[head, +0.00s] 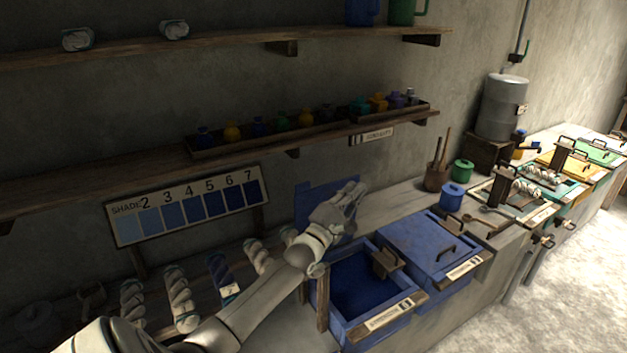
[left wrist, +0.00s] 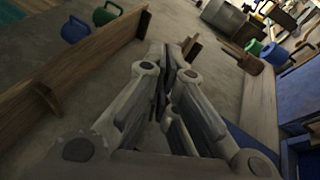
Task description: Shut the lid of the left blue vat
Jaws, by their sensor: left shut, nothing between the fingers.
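The left blue vat (head: 342,325) stands open, with dark blue liquid inside. Its blue lid (head: 312,203) is raised at the back of the vat, upright near the wall. My left gripper (head: 357,190) is shut and empty. It is in front of the lid's upper right part and hides some of it; I cannot tell whether they touch. In the left wrist view the shut fingers (left wrist: 172,65) point toward the wall and shelf. My right gripper is not in view.
The vat to the right has its blue lid (head: 428,243) shut. Skeins hang left of the open vat. A shade board (head: 187,205) and a shelf (head: 100,185) are behind. A blue jar (head: 451,197) stands at the right.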

